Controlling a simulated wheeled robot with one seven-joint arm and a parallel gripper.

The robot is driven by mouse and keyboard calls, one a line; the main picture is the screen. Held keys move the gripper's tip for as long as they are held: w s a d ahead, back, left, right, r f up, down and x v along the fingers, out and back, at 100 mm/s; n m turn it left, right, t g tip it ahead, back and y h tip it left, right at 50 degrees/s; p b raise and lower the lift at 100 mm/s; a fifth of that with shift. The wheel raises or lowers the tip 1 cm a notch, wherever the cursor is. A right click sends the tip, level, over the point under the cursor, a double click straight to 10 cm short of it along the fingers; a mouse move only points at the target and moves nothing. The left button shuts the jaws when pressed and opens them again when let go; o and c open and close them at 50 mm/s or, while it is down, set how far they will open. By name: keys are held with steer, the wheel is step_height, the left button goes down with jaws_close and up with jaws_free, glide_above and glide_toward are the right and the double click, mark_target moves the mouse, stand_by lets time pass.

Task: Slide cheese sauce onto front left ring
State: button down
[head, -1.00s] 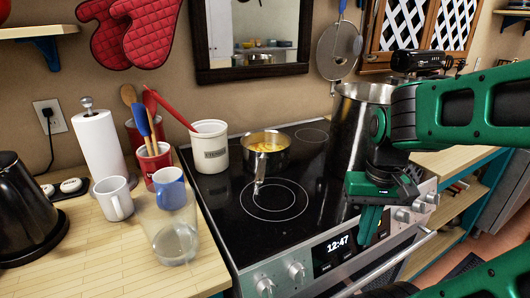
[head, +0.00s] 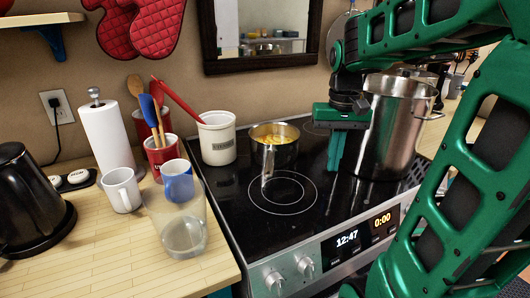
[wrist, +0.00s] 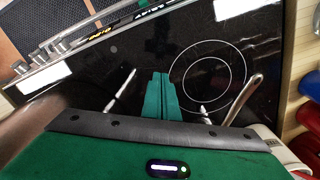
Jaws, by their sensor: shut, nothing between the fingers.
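The cheese sauce is yellow and sits in a small steel saucepan (head: 275,157) at the back left of the black cooktop. The pan's handle (head: 267,170) points to the front, with its end over the far part of the front left ring (head: 283,205). The ring is otherwise bare, and it also shows in the wrist view (wrist: 208,75). My gripper (head: 335,168) is shut and empty, pointing down to the right of the saucepan and apart from it. Its closed fingers (wrist: 160,97) show in the wrist view against the black glass.
A tall steel pot (head: 390,135) stands close on the right of my gripper. A white utensil crock (head: 217,145) stands left of the saucepan. A glass jar (head: 182,235), mugs and a kettle (head: 28,210) are on the left counter. The cooktop's front middle is clear.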

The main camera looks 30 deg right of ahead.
glide_toward(276, 151)
steer(key=s+d+f, duration=0.2)
steer(key=s+d, duration=0.3)
steer(key=d, duration=0.1)
steer(key=w+a+n, duration=0.2)
steer(key=w+a, duration=0.1)
steer(key=w, duration=0.8)
step_height(276, 151, down, 10)
steer(key=shift+w+r, duration=0.15)
steer(key=shift+r, duration=0.05)
steer(key=shift+s+a, duration=0.25)
steer(key=shift+s, duration=0.3)
steer(key=shift+s+a, duration=0.2)
steer(key=shift+s, duration=0.35)
steer(key=shift+s+a, duration=0.3)
steer(key=shift+s, duration=0.45)
